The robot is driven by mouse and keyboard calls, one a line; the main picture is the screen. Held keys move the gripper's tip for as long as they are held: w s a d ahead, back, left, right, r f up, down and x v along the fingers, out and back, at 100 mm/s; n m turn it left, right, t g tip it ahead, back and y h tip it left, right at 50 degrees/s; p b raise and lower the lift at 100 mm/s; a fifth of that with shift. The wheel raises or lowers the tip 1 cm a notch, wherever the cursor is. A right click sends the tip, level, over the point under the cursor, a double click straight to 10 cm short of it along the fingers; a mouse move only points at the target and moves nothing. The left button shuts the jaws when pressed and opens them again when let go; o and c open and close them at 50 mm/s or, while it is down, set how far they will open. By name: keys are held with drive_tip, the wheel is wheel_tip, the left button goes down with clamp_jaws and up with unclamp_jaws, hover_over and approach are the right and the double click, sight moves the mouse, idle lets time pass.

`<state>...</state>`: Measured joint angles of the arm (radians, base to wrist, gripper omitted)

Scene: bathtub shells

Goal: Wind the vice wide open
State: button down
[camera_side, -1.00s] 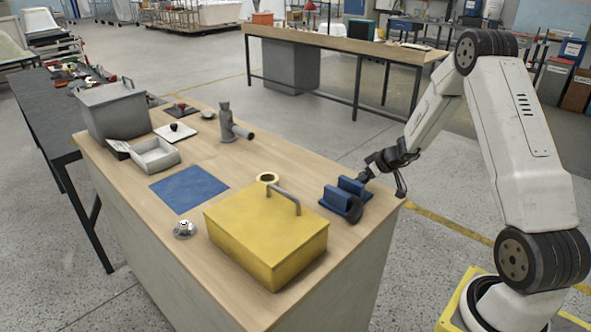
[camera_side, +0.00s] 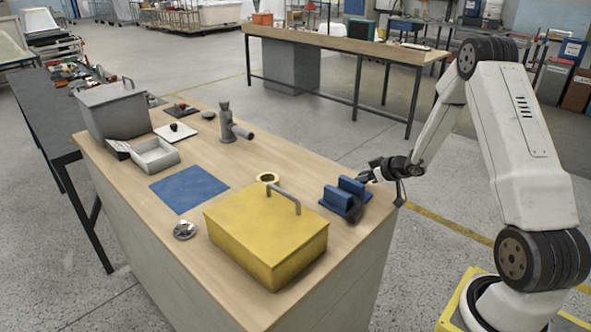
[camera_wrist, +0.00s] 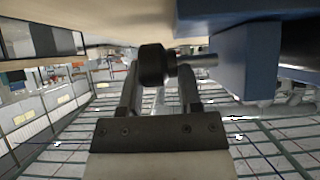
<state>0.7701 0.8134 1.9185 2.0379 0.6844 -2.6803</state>
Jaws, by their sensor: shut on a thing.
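The blue vice (camera_side: 336,200) sits at the right edge of the wooden bench. It has two upright blue jaws with a narrow gap between them. A dark round part (camera_side: 355,212) shows at its near end. My gripper (camera_side: 367,177) is at the right side of the vice. In the wrist view, my gripper (camera_wrist: 160,72) has a finger on either side of the vice's black handle knob (camera_wrist: 152,65) and is shut on it. A grey rod (camera_wrist: 200,60) runs from the knob toward the blue vice body (camera_wrist: 232,60). The exact contact is partly hidden.
A yellow box with a grey handle (camera_side: 265,235) stands close left of the vice, with a tape roll (camera_side: 267,178) behind it. A blue mat (camera_side: 190,189), a bell (camera_side: 185,229) and a grey fixture (camera_side: 230,125) are farther left. Free bench top lies behind the vice.

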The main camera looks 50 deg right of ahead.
drive_tip(key=shift+d, duration=0.45)
drive_tip(key=shift+c, duration=2.3)
unclamp_jaws()
drive_tip(key=shift+a, duration=0.1)
drive_tip(key=shift+s+a, duration=0.1)
drive_tip(key=shift+v, duration=3.9)
